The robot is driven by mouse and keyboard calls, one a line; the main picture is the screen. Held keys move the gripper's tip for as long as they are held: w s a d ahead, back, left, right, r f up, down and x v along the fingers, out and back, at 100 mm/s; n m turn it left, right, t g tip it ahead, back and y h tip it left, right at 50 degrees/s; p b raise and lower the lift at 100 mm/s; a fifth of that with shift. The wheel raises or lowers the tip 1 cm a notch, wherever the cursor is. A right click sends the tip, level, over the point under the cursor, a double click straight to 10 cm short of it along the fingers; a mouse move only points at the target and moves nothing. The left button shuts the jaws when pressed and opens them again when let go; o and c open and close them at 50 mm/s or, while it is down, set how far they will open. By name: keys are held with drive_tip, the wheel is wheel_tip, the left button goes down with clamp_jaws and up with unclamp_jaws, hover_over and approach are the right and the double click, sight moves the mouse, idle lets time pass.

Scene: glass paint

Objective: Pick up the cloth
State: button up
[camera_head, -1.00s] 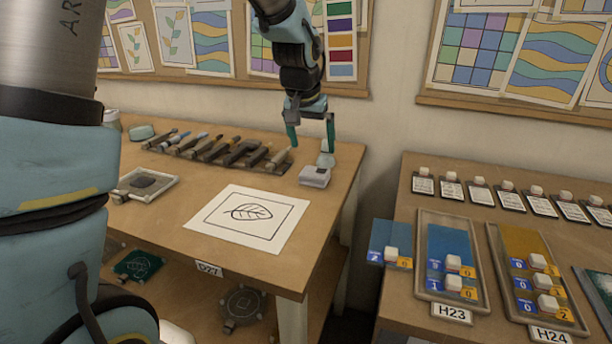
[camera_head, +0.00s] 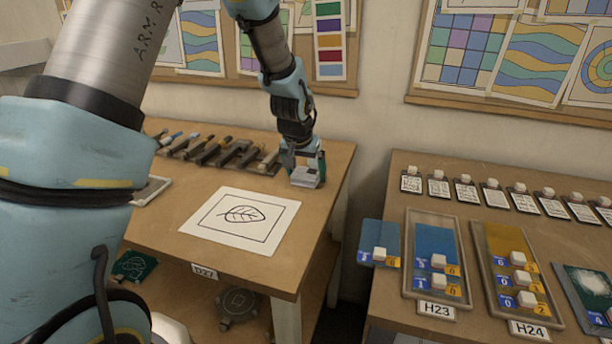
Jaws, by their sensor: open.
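The cloth (camera_head: 304,181) looks like a small folded grey-white pad. It lies on the wooden table near its right back edge, behind the sheet with the leaf drawing. My gripper (camera_head: 303,170) is right over it, pointing down. Its fingers are apart, one on each side of the cloth's upper part, which they partly hide. I cannot tell whether the fingers touch the cloth.
The leaf drawing (camera_head: 240,220) lies flat in front of the cloth. A rack of tools (camera_head: 215,152) stands close by on the left. A second table (camera_head: 390,200) with trays and cards stands to the right, across a gap.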

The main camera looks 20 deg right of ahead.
sight(305, 174)
drive_tip(key=c, duration=1.1)
wheel_tip(305, 174, up, 10)
drive_tip(key=shift+b, duration=1.2)
drive_tip(key=o, duration=0.9)
drive_tip(key=shift+c, duration=0.2)
drive_tip(key=c, duration=0.7)
